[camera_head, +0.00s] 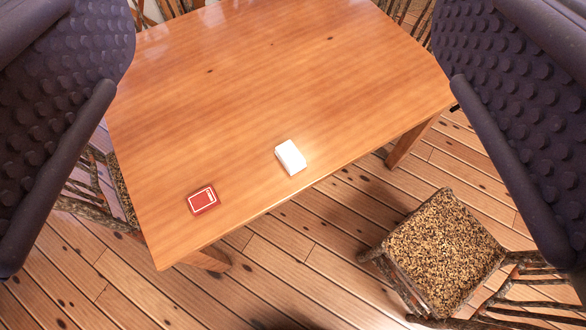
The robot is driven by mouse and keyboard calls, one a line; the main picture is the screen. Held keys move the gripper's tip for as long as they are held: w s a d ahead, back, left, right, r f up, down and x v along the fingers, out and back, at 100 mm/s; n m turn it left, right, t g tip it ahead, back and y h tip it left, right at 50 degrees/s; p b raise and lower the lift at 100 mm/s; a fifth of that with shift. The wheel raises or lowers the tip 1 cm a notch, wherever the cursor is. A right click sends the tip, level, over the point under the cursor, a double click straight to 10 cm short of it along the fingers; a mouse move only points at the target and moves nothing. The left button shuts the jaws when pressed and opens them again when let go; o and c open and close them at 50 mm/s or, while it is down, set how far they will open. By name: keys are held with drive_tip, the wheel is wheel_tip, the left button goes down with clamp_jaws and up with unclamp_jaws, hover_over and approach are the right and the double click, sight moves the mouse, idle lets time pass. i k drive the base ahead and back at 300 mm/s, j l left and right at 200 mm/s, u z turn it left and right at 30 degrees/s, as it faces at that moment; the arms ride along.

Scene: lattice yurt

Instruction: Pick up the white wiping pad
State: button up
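The white wiping pad (290,157) lies flat on the wooden table (270,80), close to the table's near edge. It is a small white block with rounded corners. My gripper (290,150) shows as two dark, bumpy fingers at the left and right sides of the picture. The fingers are wide apart and nothing is between them. The pad lies below and between them, on the table, apart from both fingers.
A red card box (203,200) lies on the table left of the pad. A chair with a speckled seat (444,250) stands at the lower right, off the table's near edge. Another chair (100,190) is at the left. The rest of the tabletop is clear.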

sight(287, 153)
drive_tip(key=z, duration=1.2)
drive_tip(key=u, duration=1.2)
drive_tip(key=i+j, duration=0.1)
drive_tip(key=i, duration=0.35)
drive_tip(key=i+z, duration=0.15)
drive_tip(key=i, duration=0.3)
drive_tip(key=i+j, duration=0.2)
drive_tip(key=i, duration=0.25)
